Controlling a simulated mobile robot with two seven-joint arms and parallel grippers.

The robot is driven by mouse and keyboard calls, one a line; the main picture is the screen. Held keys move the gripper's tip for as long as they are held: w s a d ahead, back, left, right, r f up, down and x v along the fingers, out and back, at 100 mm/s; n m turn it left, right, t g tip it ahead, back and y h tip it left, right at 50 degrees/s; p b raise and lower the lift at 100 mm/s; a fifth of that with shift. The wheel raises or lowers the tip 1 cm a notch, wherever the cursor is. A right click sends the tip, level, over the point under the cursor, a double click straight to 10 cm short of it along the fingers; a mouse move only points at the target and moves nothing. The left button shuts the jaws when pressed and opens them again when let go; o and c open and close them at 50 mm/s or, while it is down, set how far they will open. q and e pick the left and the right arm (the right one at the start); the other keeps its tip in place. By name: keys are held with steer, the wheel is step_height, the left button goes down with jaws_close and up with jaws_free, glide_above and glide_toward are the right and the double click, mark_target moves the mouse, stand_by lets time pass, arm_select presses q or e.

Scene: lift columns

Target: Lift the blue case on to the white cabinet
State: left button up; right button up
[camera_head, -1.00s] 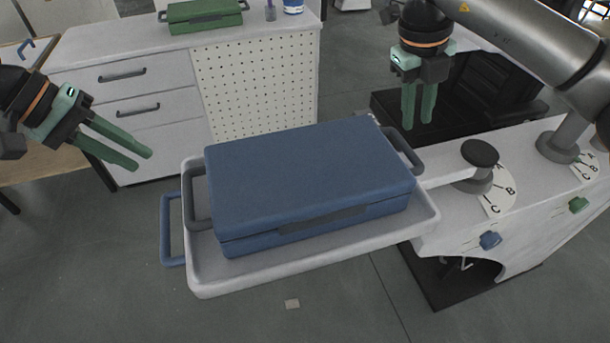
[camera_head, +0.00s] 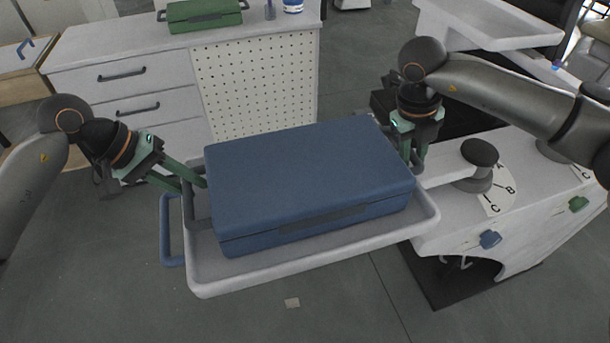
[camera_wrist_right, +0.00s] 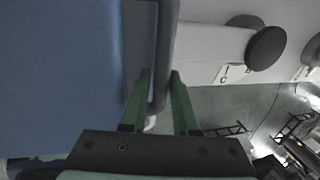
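The blue case (camera_head: 305,180) lies flat in a light grey tray (camera_head: 330,258), with a dark grey handle at each end. My left gripper (camera_head: 194,184) is at the case's left handle (camera_head: 197,207). Its fingers are apart, and their tips reach the handle; whether they straddle it is hard to tell. My right gripper (camera_head: 412,158) is at the right handle, which it mostly hides in the head view. In the right wrist view the open fingers (camera_wrist_right: 160,95) stand either side of that handle (camera_wrist_right: 166,45). The white cabinet (camera_head: 180,60) stands behind, at the back left.
A green case (camera_head: 203,14) and a blue-and-white pot (camera_head: 293,5) stand on the cabinet top, which has free room in front. The tray joins a column unit at the right, with a black knob (camera_head: 479,153), a lettered dial and a blue handle (camera_head: 490,240).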

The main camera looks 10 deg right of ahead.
arm_select(q)
jaws_close()
arm_select(e)
jaws_close()
stand_by(1.0)
arm_select(q)
steer(key=shift+w+r, duration=0.15)
steer(key=shift+r, duration=0.15)
arm_select(e)
steer(key=shift+w+r, duration=0.2)
steer(key=shift+r, duration=0.1)
